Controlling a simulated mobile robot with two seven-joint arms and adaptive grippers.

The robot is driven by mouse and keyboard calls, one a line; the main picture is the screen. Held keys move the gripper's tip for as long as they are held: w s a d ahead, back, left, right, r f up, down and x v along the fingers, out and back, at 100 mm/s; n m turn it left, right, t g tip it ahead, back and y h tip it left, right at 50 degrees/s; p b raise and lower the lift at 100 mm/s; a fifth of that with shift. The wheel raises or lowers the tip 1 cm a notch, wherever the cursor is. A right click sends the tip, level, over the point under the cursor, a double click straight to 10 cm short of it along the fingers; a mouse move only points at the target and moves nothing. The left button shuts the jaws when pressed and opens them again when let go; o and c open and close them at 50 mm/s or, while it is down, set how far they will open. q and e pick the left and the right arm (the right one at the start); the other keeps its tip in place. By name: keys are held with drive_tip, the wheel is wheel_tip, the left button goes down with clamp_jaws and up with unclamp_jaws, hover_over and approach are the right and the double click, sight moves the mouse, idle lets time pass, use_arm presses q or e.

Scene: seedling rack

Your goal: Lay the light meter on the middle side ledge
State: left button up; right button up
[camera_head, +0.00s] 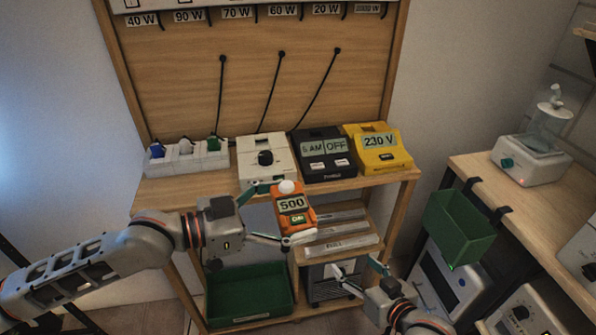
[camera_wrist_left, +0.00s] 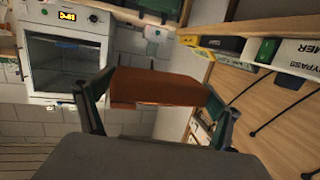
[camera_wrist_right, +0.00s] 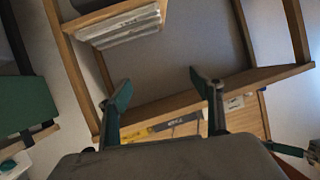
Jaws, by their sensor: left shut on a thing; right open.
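The light meter (camera_head: 292,206) is an orange handheld device with a display reading 500, a green button and a white dome on top. My left gripper (camera_head: 290,213) is shut on it, one finger at each end, and holds it in front of the bench. In the left wrist view the orange body (camera_wrist_left: 155,88) spans between the fingers. A small wooden ledge unit (camera_head: 364,250) with several grey slats is just right of the meter; I cannot tell which part is the middle side ledge. It also shows in the right wrist view (camera_wrist_right: 85,32). My right gripper (camera_head: 357,268) is open and empty below it.
On the bench top (camera_head: 160,190) stand a white socket strip (camera_head: 187,158), a white dial box (camera_head: 265,160), a black timer (camera_head: 325,157) and a yellow meter (camera_head: 377,148). A green tray (camera_head: 250,300) is below. A green bin (camera_head: 458,228) hangs from the right table.

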drive_tip(key=w+a+r+y, duration=0.2)
drive_tip(key=w+a+r, duration=0.15)
drive_tip(key=r, duration=0.45)
drive_tip(key=w+a+r+n+y, duration=0.1)
drive_tip(key=w+a+r, duration=0.25)
drive_tip(key=r, duration=0.45)
drive_tip(key=w+a+r+y, duration=0.25)
drive_tip(key=w+r, duration=0.25)
drive_tip(key=r, duration=0.3)
drive_tip(key=s+a+r+n+g+h, duration=0.1)
drive_tip(key=s+a+r+n+g, duration=0.2)
drive_tip(key=s+a+r+g, duration=0.8)
drive_tip(key=m+t+h, duration=0.3)
drive_tip(key=m+h, duration=0.1)
drive_tip(key=h, duration=0.5)
approach(292, 205)
drive_tip(key=x, duration=0.9)
